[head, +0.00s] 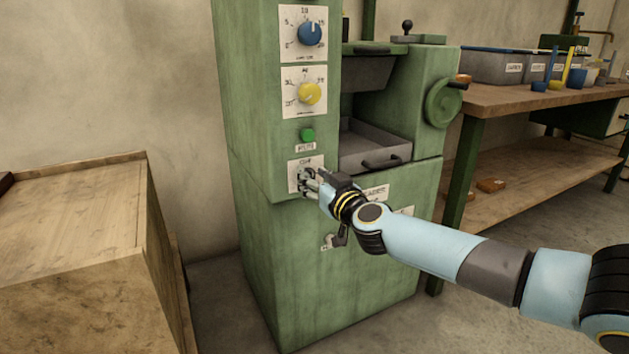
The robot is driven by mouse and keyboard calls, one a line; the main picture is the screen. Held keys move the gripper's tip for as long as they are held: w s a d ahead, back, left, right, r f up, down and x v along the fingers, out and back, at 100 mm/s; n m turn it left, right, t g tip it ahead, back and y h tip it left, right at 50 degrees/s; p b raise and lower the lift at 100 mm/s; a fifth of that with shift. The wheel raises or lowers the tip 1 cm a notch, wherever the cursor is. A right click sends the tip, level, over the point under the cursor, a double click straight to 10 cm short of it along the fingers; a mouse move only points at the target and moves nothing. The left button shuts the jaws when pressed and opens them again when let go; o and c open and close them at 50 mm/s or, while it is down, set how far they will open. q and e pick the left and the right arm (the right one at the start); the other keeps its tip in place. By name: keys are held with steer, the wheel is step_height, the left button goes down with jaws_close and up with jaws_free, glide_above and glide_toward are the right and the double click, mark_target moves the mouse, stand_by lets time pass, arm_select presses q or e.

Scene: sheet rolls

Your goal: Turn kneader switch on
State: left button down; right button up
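The green kneader machine (310,270) stands in the middle of the head view. Its front has a blue dial (310,33), a yellow dial (309,93), a green button (307,135) and, below them, a white plate (293,177) with a small label. My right gripper (308,182) is at this lowest plate, its fingertips over or against it. The fingers hide most of what is on the plate, so I cannot tell the switch's position or whether they touch it. Whether the fingers are open or shut is unclear. My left gripper is out of view.
A metal tray with a handle (378,160) and a green handwheel (444,103) are on the machine's right part. A wooden crate (75,250) stands at the left. A workbench (505,97) with grey bins (497,67) and scoops stands at the right.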

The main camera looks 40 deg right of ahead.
jaws_close()
stand_by(0.4)
